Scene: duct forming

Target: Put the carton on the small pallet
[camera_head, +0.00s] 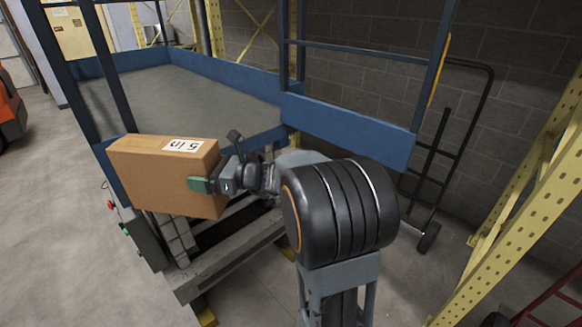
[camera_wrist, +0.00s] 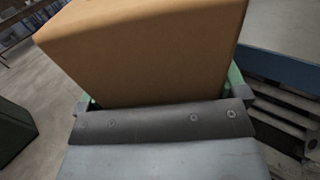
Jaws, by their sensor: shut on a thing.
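The brown carton (camera_head: 160,175) with a white label on top is held in the air in the head view, in front of a blue-framed lift platform. My gripper (camera_head: 205,184) is shut on its right end, with a green finger pad against the near side. In the wrist view the carton (camera_wrist: 145,50) fills the upper middle, between the green-edged fingers of my gripper (camera_wrist: 160,100). The carton looks roughly level. I cannot make out a small pallet in either view.
The lift platform (camera_head: 190,95) has blue edges and upright rails. A hand truck (camera_head: 435,150) leans by the block wall at right. A yellow rack post (camera_head: 510,215) stands at far right. An orange vehicle (camera_head: 10,110) is at far left. Open floor (camera_head: 60,230) lies at left.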

